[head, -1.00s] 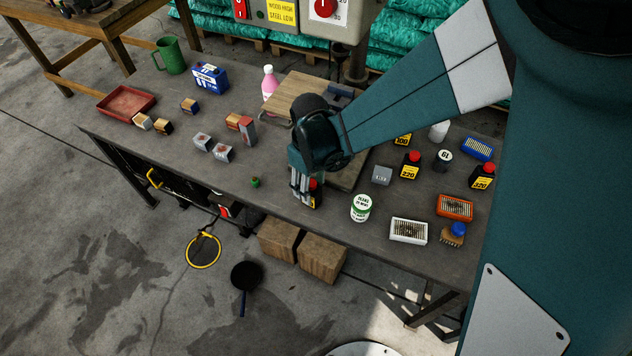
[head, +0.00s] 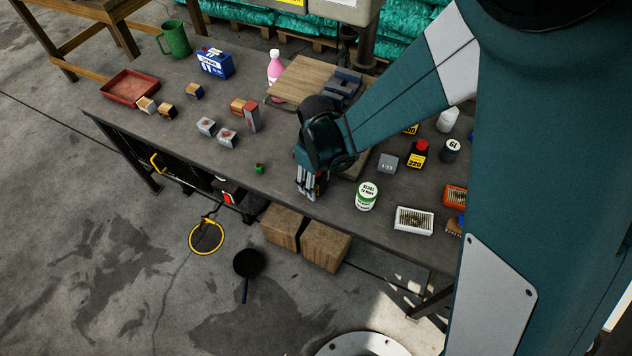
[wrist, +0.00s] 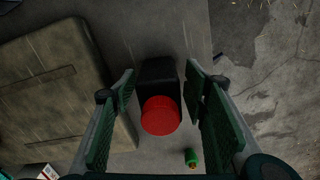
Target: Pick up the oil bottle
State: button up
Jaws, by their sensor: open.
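A black oil bottle with a red cap (wrist: 160,115) stands between the two fingers of my gripper (wrist: 160,100) in the wrist view. The fingers are apart, with a gap on either side of the bottle. In the head view my gripper (head: 308,190) points down near the front edge of the bench and hides most of this bottle. A similar black bottle with a red cap and a yellow 220 label (head: 418,154) stands further right.
A white tin with a green label (head: 367,196) stands right of my gripper. A small green item (head: 259,168) lies to the left, and also shows in the wrist view (wrist: 191,157). A wooden board (head: 300,80) is behind. The bench (head: 200,160) is clear at front left.

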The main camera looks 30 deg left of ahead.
jog(key=shift+f, duration=0.35)
dwell(0.3)
jog(key=c, duration=1.1)
